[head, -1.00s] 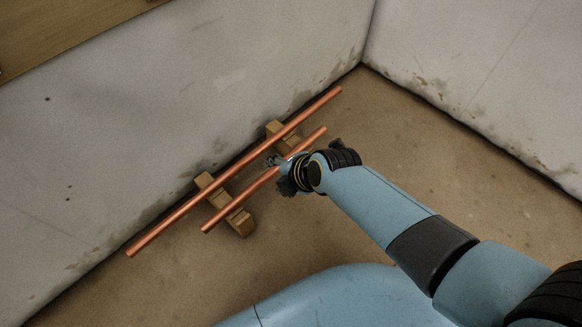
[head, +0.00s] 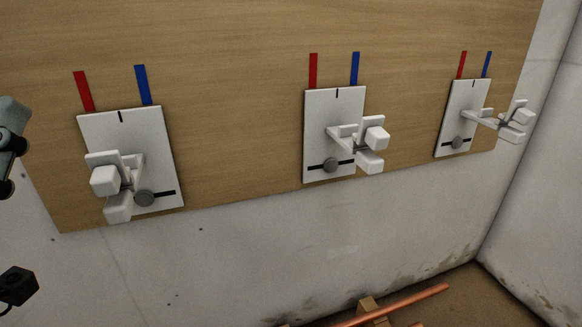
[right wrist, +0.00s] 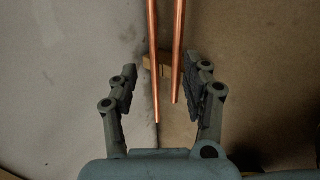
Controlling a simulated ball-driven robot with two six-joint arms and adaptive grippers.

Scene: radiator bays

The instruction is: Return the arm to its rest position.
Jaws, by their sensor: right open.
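My right gripper (right wrist: 165,75) is open in the right wrist view, its two dark fingers spread apart. Two copper pipes, one at left (right wrist: 153,40) and one at right (right wrist: 177,45), show beyond and between the fingers. The gripper holds neither of them. My right arm does not show in the head view. Blue-grey and black parts of my left arm (head: 10,135) are cut off at the left edge of the head view. I cannot make out its jaws there.
A wooden board (head: 235,110) on the wall carries three white plates, at left (head: 100,135), middle (head: 320,105) and right (head: 455,105), with white fittings sticking out. Below, a copper pipe (head: 415,300) rests on a wooden block (head: 368,307) by the wall.

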